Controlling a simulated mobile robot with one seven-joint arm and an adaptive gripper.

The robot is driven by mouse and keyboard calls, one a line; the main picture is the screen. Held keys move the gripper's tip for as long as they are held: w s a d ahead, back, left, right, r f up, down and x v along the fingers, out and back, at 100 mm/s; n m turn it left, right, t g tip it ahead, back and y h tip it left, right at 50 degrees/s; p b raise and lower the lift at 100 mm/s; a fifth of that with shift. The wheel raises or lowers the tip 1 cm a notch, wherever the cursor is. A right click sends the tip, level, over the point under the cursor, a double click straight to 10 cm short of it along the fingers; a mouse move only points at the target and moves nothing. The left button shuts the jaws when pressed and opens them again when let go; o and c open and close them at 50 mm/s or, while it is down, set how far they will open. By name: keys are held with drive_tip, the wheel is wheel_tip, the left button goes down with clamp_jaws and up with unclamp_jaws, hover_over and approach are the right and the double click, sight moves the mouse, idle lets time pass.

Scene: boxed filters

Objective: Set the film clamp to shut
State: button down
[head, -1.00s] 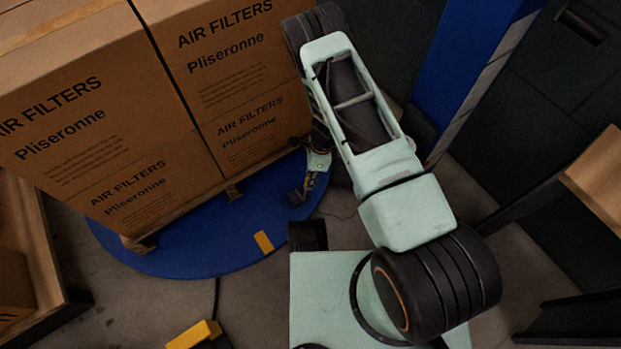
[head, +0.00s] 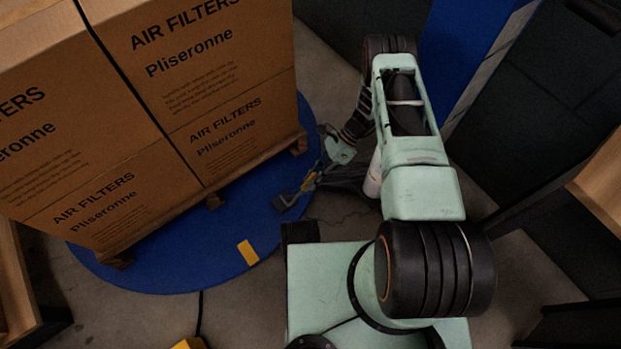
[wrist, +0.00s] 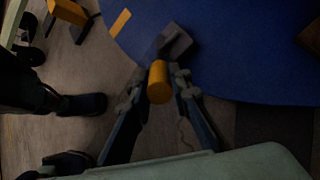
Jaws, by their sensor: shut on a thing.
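My gripper (head: 314,179) is low beside the edge of the blue turntable, right of the boxes. In the wrist view, my gripper (wrist: 159,88) has its two fingers on either side of an orange-yellow handle (wrist: 158,80) and is shut on it. A dark grey flat block (wrist: 176,44) lies just beyond the handle; it also shows at the turntable edge in the head view (head: 287,201). I take handle and block to be the film clamp. Whether the clamp stands open or shut I cannot tell; the block is blurred in the wrist view.
Tall cartons of air filters (head: 150,130) stand on a wooden pallet on the blue turntable (head: 160,268). A blue column (head: 465,50) and a pale upright roll (head: 374,175) stand behind my arm. A yellow mark (head: 248,252) lies on the turntable.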

drive_tip(key=shift+w+d+f, duration=0.1)
drive_tip(key=shift+d+f, duration=0.1)
drive_tip(key=shift+f, duration=0.05)
idle(0.4)
drive_tip(key=c, duration=1.8)
unclamp_jaws()
drive_tip(key=shift+o, duration=0.2)
drive_tip(key=shift+r, duration=0.15)
wheel_tip(320, 180, up, 10)
drive_tip(key=shift+f, duration=0.1)
